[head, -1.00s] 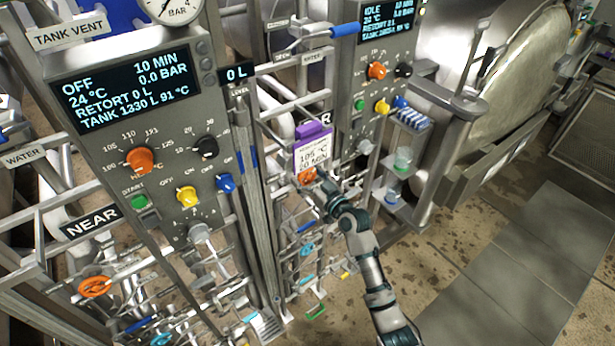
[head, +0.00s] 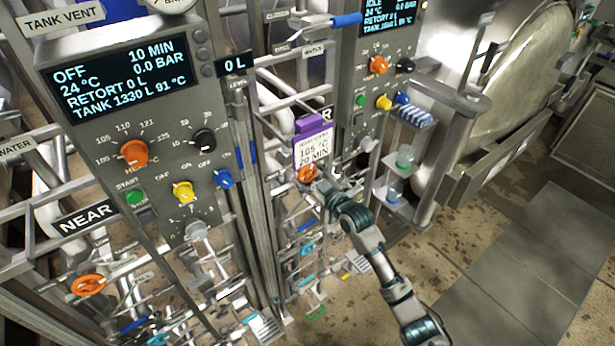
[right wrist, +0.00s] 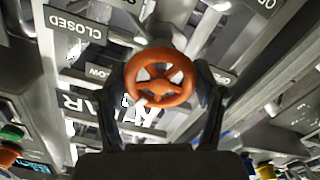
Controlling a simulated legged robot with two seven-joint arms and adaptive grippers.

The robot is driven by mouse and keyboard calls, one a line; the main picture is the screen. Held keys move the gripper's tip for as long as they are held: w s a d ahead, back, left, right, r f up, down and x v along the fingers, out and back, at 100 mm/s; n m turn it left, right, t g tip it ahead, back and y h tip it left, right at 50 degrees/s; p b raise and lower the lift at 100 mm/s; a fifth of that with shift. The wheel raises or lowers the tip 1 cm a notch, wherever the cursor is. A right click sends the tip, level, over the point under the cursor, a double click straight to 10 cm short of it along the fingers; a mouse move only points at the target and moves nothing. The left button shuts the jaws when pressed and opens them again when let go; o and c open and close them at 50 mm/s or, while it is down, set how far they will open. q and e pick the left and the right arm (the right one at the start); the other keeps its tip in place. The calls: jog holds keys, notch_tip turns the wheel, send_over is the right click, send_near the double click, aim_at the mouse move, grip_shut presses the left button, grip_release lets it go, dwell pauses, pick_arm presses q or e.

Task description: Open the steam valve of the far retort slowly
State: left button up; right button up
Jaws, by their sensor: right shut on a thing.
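The far retort's steam valve is an orange handwheel (head: 307,173) under the far control panel, just below a hanging card with a purple clip. My right gripper (head: 318,180) is at the wheel, its arm reaching in from the lower right. In the right wrist view the orange wheel (right wrist: 160,78) fills the middle, with one dark finger of my right gripper (right wrist: 160,98) on each side, shut on its rim. A CLOSED sign (right wrist: 75,24) shows at its upper left. The far panel's display is cut off at the top. My left gripper is not in view.
The near panel (head: 70,130) reads OFF, 24 °C, 0.0 bar. Another orange handwheel (head: 88,285) sits below the NEAR sign (head: 85,217). The card (head: 313,148) hangs close above the gripped wheel. A shelf with cups (head: 405,158) stands right of it. The floor at right is clear.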

jog(key=shift+n, duration=1)
jog(key=n, duration=0.2)
jog(key=shift+n, duration=0.4)
jog(key=n+p, duration=0.2)
jog(key=n, duration=0.3)
jog(key=n+p, duration=0.1)
jog(key=n, duration=0.1)
jog(key=n+p, duration=0.1)
jog(key=n, duration=0.3)
jog(key=shift+s+f+n+p, duration=0.1)
jog(key=shift+f+n+p, duration=0.15)
jog(key=shift+n+p, duration=0.15)
jog(key=n, duration=0.1)
jog(key=n+p, duration=0.1)
jog(key=n, duration=0.1)
jog(key=n+p, duration=0.1)
jog(key=n, duration=0.1)
jog(key=shift+f, duration=0.25)
jog(key=shift+n, duration=0.4)
jog(key=o, duration=1)
jog(key=shift+o, duration=0.7)
jog(key=shift+r, duration=0.15)
